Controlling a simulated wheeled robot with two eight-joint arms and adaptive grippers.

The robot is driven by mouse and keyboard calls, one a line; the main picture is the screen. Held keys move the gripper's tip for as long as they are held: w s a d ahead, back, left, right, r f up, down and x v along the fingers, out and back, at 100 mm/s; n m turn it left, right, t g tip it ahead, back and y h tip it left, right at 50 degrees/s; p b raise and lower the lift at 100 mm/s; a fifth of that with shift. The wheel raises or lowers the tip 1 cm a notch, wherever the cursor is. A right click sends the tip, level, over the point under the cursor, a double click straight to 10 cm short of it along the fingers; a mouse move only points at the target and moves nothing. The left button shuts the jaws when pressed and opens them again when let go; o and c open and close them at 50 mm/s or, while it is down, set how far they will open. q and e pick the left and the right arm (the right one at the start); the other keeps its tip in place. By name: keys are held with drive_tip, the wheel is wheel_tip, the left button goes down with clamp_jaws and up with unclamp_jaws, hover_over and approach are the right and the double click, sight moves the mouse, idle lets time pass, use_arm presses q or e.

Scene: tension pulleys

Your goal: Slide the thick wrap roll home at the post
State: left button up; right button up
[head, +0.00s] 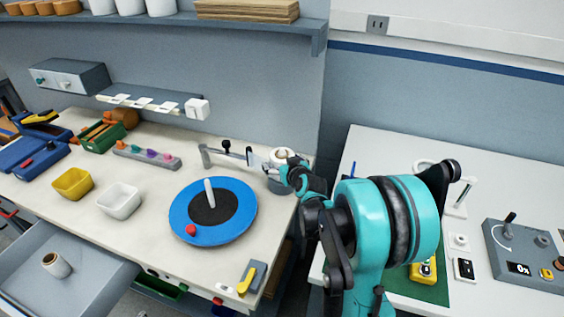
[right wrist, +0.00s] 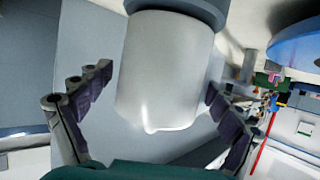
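A thick whitish roll (right wrist: 165,70) stands against a round grey base (right wrist: 200,8) in the right wrist view. In the head view, its pale top (head: 282,155) shows at the table's back right corner, partly hidden by my right gripper (head: 283,168). My right gripper also shows in the right wrist view (right wrist: 156,88), its two dark fingers spread on either side of the roll. A gap shows at the left finger; contact at the right finger is unclear. I cannot clearly make out a post inside the roll. My left gripper is out of view.
A grey bracket arm (head: 228,153) stands just left of the roll. A smaller roll (head: 56,265) is in the open drawer (head: 85,285). A white side table (head: 395,155) stands right.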

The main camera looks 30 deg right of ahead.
drive_tip(key=shift+s, duration=0.15)
drive_tip(key=v, duration=1.2)
drive_tip(key=shift+a, duration=0.1)
